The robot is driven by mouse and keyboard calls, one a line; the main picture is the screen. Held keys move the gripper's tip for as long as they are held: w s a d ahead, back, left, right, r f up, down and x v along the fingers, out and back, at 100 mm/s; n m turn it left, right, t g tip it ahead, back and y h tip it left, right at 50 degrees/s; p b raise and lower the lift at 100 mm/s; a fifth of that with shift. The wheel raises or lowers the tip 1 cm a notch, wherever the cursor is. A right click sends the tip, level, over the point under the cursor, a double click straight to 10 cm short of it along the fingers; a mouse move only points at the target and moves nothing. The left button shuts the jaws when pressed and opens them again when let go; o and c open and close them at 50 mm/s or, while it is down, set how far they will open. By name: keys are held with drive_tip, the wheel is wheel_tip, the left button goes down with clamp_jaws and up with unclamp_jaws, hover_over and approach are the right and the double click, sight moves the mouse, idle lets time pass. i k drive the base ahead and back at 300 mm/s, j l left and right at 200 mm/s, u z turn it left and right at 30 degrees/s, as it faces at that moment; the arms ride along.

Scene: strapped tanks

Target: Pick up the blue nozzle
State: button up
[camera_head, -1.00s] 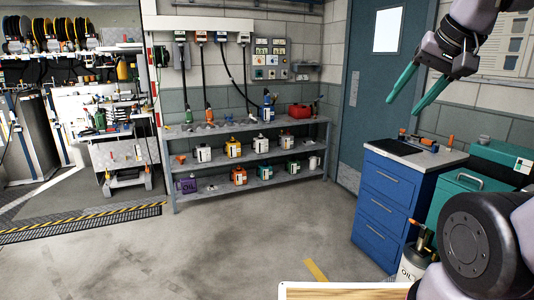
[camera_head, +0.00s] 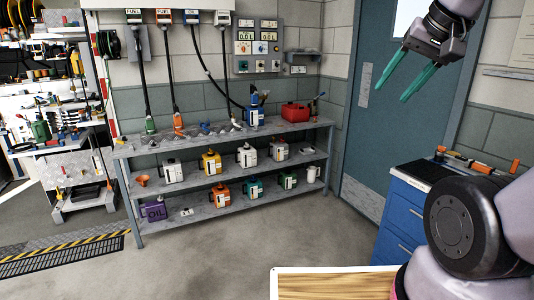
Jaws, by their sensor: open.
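A blue item (camera_head: 254,114) stands on the top shelf of the grey rack, towards its right side. A black hose runs down to it from the wall. It is too small to tell which part is the nozzle and which may be a can. My gripper (camera_head: 383,93) is open and empty at the upper right, its two teal fingers pointing down and left. It is raised in front of the blue-grey door, well apart from the blue item.
The grey rack (camera_head: 222,181) holds several coloured cans on its lower shelves. A green nozzle (camera_head: 150,125), an orange nozzle (camera_head: 178,121) and a red can (camera_head: 296,112) are on top. A blue drawer cabinet (camera_head: 400,215) stands right. Open floor (camera_head: 230,245) lies before the rack.

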sight(255, 98)
drive_tip(key=i, duration=1.05)
drive_tip(key=i+u, duration=0.1)
drive_tip(key=i, duration=1)
drive_tip(key=i+l, duration=0.2)
drive_tip(key=i, duration=0.85)
drive_tip(key=i+l, duration=0.1)
drive_tip(key=i, duration=0.95)
drive_tip(key=u, duration=0.45)
drive_tip(key=i+u, duration=0.15)
drive_tip(key=u, duration=0.7)
drive_tip(key=i+l, duration=0.05)
drive_tip(key=l, duration=0.05)
